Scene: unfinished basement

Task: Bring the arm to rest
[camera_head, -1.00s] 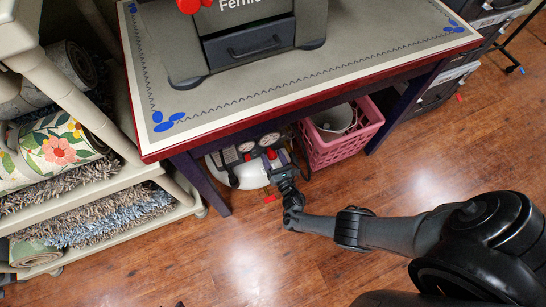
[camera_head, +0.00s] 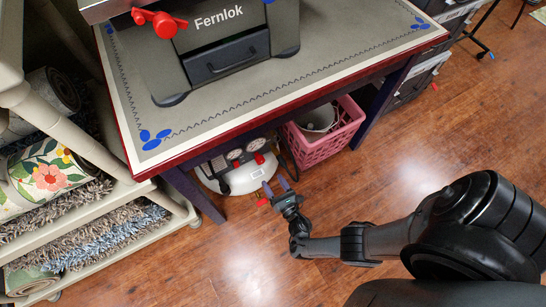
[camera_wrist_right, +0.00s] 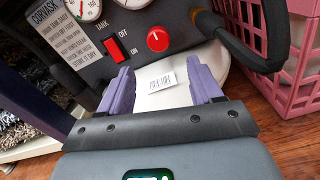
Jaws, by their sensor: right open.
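My right gripper (camera_head: 276,188) is low in front of the table, its arm reaching in from the right. It is open, its two purple fingers apart with nothing between them. In the right wrist view the open fingers (camera_wrist_right: 160,86) point at an air compressor with a red switch (camera_wrist_right: 114,49) and a round red knob (camera_wrist_right: 158,39). The white tank of the compressor (camera_head: 240,181) shows under the table in the head view. I see a gap between fingertips and knob; its depth is hard to judge. My left gripper is not in view.
The table (camera_head: 300,95) carries a grey Fernlok machine (camera_head: 225,45). A pink crate (camera_head: 325,143) stands right of the compressor; a black hose (camera_wrist_right: 262,30) loops near the right finger. A shelf with rugs (camera_head: 70,240) is at left. The wooden floor (camera_head: 230,255) is clear.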

